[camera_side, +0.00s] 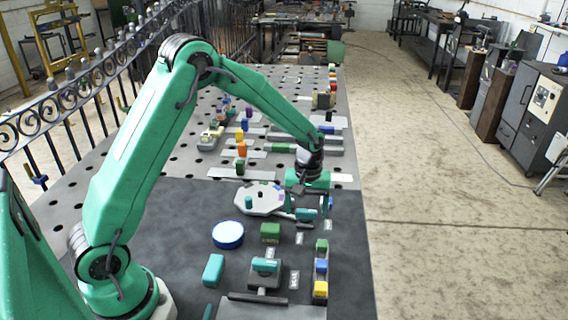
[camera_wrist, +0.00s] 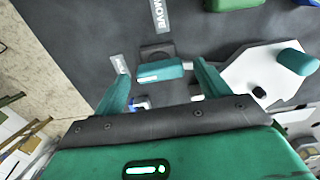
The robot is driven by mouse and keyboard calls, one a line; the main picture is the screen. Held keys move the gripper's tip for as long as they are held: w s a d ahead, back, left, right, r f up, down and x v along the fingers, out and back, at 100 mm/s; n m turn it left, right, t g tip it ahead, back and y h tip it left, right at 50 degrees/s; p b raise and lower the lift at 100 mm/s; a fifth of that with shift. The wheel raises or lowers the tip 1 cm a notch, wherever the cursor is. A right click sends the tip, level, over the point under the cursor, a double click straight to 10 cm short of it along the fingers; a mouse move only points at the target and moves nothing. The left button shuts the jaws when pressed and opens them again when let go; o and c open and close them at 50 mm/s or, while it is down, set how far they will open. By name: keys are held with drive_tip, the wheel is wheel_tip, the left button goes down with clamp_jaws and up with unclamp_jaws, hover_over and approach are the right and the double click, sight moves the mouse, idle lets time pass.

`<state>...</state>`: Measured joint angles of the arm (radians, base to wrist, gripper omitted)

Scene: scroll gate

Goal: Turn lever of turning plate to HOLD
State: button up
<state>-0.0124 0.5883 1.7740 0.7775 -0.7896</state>
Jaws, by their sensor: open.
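The turning plate (camera_side: 258,198) is a pale many-sided plate with pegs on it, left of my gripper (camera_side: 307,202) in the side view. Part of it shows at the right of the wrist view (camera_wrist: 262,75). Its teal lever (camera_side: 305,214) sits on a dark base at the plate's right. In the wrist view the lever (camera_wrist: 160,71) lies crosswise between the open fingers of my gripper (camera_wrist: 160,75). I cannot tell whether either finger touches it. A MOVE label (camera_wrist: 158,15) lies beyond the lever, and a second label (camera_wrist: 120,64), unreadable here, lies to its left.
A second teal lever (camera_side: 265,265) with its own labels stands nearer the camera. Coloured pieces on strips (camera_side: 242,150) stand behind. The dark mat (camera_side: 180,215) has free room at left.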

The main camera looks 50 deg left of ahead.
drive_tip(key=shift+r, duration=0.1)
drive_tip(key=shift+r, duration=3.85)
drive_tip(key=s+r+m+t, duration=0.3)
drive_tip(key=s+r+m, duration=0.1)
drive_tip(key=s+r, duration=0.65)
drive_tip(key=s+r+m+t, duration=0.2)
drive_tip(key=s+m, duration=0.3)
drive_tip(key=s, duration=0.9)
drive_tip(key=shift+s+d+r+t, duration=0.2)
drive_tip(key=shift+d+r+t, duration=0.1)
drive_tip(key=shift+r, duration=0.25)
